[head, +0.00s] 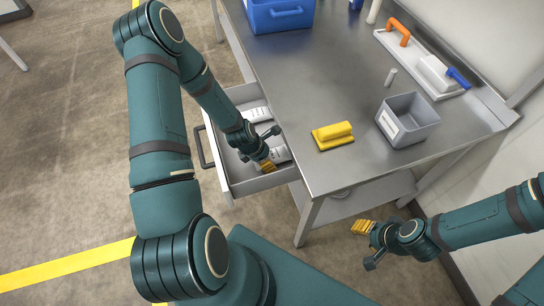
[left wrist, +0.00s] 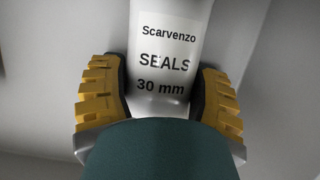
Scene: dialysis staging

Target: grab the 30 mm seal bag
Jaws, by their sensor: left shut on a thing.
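The 30 mm seal bag (left wrist: 168,48) is white, with a label reading "Scarvenzo SEALS 30 mm" in the left wrist view. My left gripper (left wrist: 160,100) has one yellow ribbed finger on each side of it and is shut on it. In the head view my left gripper (head: 267,165) reaches down into the open drawer (head: 222,160), at the near end of a white bag (head: 279,154). The gripper hides part of that bag. My right gripper (head: 363,227) is off the table's near side, away from the drawer; its finger gap is not clear.
Another white bag (head: 256,114) lies farther back in the drawer.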

